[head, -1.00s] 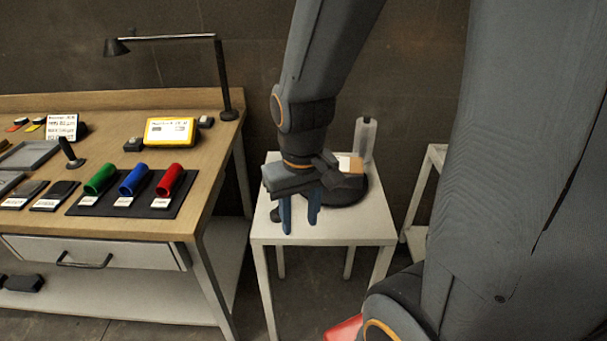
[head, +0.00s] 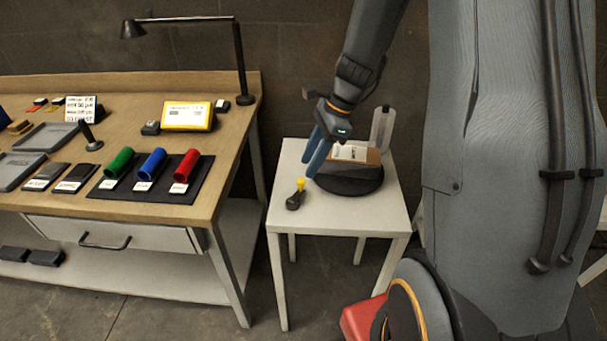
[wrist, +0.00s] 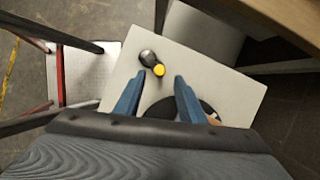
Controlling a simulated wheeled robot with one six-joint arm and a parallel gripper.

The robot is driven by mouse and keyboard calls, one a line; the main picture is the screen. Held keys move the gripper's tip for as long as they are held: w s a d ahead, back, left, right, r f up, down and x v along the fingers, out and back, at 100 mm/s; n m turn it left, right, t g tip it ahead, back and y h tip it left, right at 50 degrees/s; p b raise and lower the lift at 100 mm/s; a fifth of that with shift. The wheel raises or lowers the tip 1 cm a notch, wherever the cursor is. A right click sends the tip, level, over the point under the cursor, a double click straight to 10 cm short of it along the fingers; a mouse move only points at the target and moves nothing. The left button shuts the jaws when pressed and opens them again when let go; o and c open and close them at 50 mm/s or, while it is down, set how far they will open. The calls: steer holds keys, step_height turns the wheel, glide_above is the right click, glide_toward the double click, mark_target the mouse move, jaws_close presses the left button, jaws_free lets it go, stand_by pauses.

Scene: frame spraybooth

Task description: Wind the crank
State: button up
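A small dark piece with an upright yellow knob (head: 298,191), which looks like the crank, sits at the front left of a small white table. It also shows in the wrist view (wrist: 149,59), just beyond my fingertips. A round black turntable (head: 350,185) stands behind and to its right, and its edge shows between and below my fingers in the wrist view. My gripper (head: 311,158) is above the table, its blue fingers pointing down. In the wrist view my gripper (wrist: 158,79) is open with nothing between the fingertips, and the yellow knob lies ahead of the gap.
A box with a printed label (head: 352,152) and a clear upright cylinder (head: 383,128) are on or by the turntable. A wooden workbench (head: 225,180) at left carries coloured tubes, trays, a yellow-framed display (head: 187,116) and a lamp (head: 240,60). The white table's front (head: 345,215) is clear.

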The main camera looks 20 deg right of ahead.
mark_target(301, 180)
steer(key=shift+p+x, duration=0.3)
steer(key=shift+x, duration=2.4)
jaws_close()
